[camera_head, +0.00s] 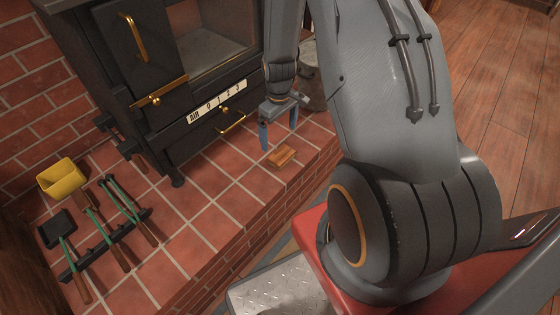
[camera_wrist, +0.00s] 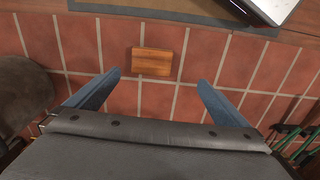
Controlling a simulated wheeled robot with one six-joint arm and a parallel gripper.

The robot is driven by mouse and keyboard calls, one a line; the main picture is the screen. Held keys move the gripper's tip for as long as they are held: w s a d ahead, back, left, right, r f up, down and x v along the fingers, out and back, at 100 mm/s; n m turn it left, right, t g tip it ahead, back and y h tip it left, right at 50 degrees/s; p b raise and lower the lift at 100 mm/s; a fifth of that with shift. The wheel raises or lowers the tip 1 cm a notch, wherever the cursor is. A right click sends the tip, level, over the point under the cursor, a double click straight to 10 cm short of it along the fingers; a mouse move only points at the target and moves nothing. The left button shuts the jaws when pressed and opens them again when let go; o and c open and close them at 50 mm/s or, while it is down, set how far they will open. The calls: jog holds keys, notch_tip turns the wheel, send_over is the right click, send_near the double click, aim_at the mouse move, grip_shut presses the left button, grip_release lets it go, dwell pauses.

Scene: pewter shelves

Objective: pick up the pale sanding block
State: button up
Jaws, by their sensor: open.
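The pale sanding block (camera_head: 282,157) is a small orange-tan wooden block lying flat on the red tiled hearth, near its front edge. It also shows in the wrist view (camera_wrist: 152,63), ahead of the fingers and roughly centred between them. My gripper (camera_head: 278,140) has two blue fingers pointing down. It is open and empty, above the tiles and apart from the block. In the wrist view my gripper (camera_wrist: 152,90) shows its fingers spread wider than the block. Nothing hides the block in either view.
A black stove (camera_head: 190,75) with brass handles stands behind the hearth. A metal bucket (camera_head: 312,78) is beside it. Fire tools (camera_head: 105,227) and a yellow scoop (camera_head: 62,178) lie at the left. The brick hearth edge (camera_head: 262,225) drops to the floor. Tiles around the block are clear.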

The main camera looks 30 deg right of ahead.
send_over(281, 154)
jog(key=f, duration=0.5)
jog(key=f+b, duration=0.1)
jog(key=f, duration=0.1)
jog(key=shift+s+f, duration=0.25)
jog(key=shift+f, duration=0.05)
jog(key=f, duration=0.5)
jog(key=shift+w, duration=0.25)
jog(key=c, duration=1.2)
notch_tip(281, 154, up, 10)
jog(key=shift+r, duration=0.1)
jog(key=o, duration=0.4)
jog(key=shift+c, duration=1.1)
